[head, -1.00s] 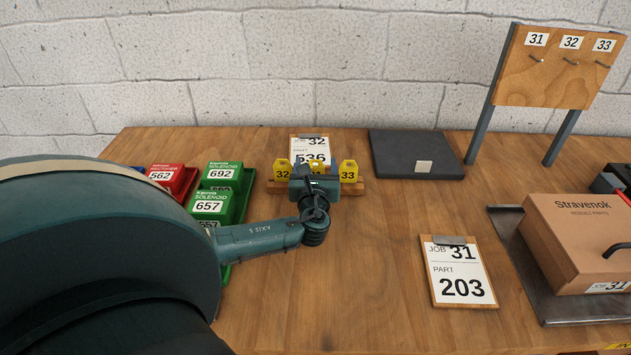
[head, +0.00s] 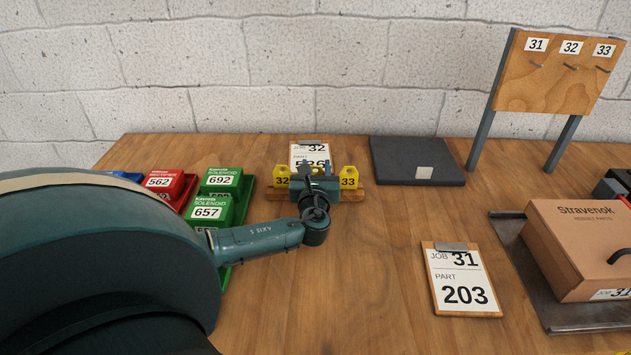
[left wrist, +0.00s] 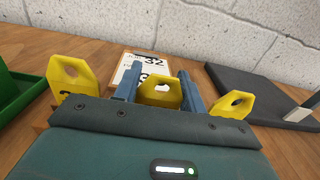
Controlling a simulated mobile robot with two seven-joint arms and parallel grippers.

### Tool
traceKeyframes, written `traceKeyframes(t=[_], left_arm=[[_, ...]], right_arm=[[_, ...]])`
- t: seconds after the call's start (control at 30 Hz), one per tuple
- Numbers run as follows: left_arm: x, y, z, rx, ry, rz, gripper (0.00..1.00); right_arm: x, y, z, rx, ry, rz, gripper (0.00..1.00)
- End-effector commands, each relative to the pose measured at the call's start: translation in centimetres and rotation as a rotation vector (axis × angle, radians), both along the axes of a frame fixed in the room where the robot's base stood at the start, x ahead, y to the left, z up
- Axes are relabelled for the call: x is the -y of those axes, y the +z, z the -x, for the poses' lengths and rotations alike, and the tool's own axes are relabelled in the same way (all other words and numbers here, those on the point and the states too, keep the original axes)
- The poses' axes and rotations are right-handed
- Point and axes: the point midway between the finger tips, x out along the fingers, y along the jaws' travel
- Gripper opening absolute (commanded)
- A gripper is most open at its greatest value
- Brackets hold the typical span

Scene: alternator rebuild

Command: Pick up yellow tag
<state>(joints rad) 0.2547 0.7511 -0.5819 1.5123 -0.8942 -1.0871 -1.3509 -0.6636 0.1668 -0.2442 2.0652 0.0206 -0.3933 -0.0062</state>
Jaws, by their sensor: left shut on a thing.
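Three yellow tags stand in a row on a small wooden holder (head: 357,195). Tag 32 (head: 282,177) is at the left and tag 33 (head: 349,177) at the right. The middle yellow tag (left wrist: 160,92) shows between the fingers in the left wrist view; in the head view my gripper mostly hides it. My left gripper (head: 317,166) reaches over the holder. Its two blue fingers (left wrist: 160,88) are shut on the middle tag, with the outer tags outside them. I cannot see whether the tag's foot is clear of the holder. My right gripper is not in view.
A job 32 card (head: 309,152) stands just behind the tags. Green bins (head: 222,180) and a red bin (head: 168,185) are at the left.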

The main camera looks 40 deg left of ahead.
Motion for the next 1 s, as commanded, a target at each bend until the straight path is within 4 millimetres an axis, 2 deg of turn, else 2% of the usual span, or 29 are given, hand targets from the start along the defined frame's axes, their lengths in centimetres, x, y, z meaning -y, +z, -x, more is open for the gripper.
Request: traceKeyframes(t=[0.27,0.7,0.83,1.0], left_arm=[[0.0,0.6,0.0,0.001,0.000,0.000,0.20],[0.0,8.5,0.0,0.003,0.000,0.000,0.20],[0.0,9.7,0.0,0.001,-0.001,0.000,0.20],[0.0,10.1,0.0,0.001,0.000,-0.001,0.20]], right_arm=[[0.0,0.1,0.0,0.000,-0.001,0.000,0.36],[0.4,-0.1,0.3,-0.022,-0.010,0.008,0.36],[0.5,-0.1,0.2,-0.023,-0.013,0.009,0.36],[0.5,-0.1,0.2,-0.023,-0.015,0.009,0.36]])
